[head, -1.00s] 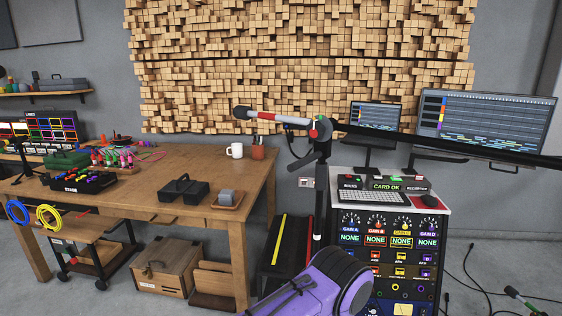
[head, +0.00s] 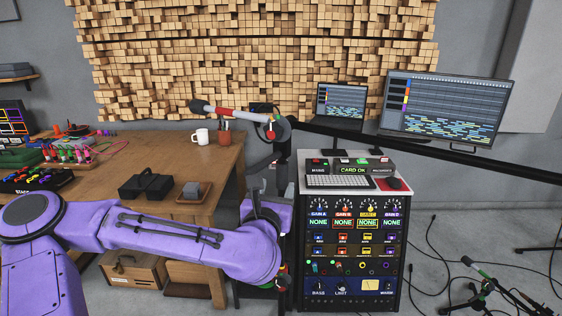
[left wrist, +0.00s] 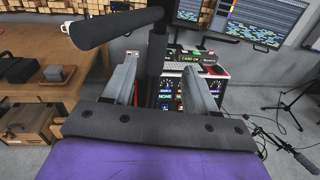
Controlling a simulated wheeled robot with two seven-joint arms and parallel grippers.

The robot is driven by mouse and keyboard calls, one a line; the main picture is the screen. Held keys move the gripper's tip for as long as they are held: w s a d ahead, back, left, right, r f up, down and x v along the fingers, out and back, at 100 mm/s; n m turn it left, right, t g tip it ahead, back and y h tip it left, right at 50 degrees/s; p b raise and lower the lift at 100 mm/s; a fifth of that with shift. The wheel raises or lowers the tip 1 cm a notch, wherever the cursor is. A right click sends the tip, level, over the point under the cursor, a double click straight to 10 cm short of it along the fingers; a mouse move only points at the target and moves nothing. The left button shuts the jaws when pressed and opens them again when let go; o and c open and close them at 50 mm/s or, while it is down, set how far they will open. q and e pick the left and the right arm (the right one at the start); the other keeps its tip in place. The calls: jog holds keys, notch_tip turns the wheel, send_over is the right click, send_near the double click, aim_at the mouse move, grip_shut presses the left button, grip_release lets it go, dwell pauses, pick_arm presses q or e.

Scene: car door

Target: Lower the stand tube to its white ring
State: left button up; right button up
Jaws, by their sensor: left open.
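The dark upright stand tube (head: 284,168) rises beside the rack and carries a clamp and a boom (head: 240,114) with red and white bands and a microphone at its left end. In the left wrist view the tube (left wrist: 154,62) shows between the fingers, and the dark microphone (left wrist: 112,27) is above the left finger. My left gripper (head: 268,208) is around the tube's height, below the clamp. Its two fingers are apart in the left wrist view (left wrist: 163,82). I cannot tell whether either touches the tube. The white ring is not visible; my arm covers the lower tube. My right gripper is out of view.
The rack (head: 350,240) with a keyboard on top stands close to the right of the tube. A wooden table (head: 225,168) with a mug and black caddy is to the left. The black boom (head: 430,147) extends right, past the monitors. Cables and another stand lie at right.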

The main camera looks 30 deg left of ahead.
aim_at(281, 168)
pick_arm(q)
jog(key=shift+n, duration=0.3)
jog(key=p+x, duration=0.1)
jog(key=x, duration=0.2)
jog(key=p+x, duration=0.1)
jog(key=x, duration=0.2)
jog(key=r+p+x, duration=0.1)
jog(key=x, duration=0.3)
jog(key=shift+a, duration=0.2)
jog(key=shift+w+a, duration=0.1)
jog(key=shift+w, duration=0.15)
grip_shut()
jog(key=shift+f, duration=0.15)
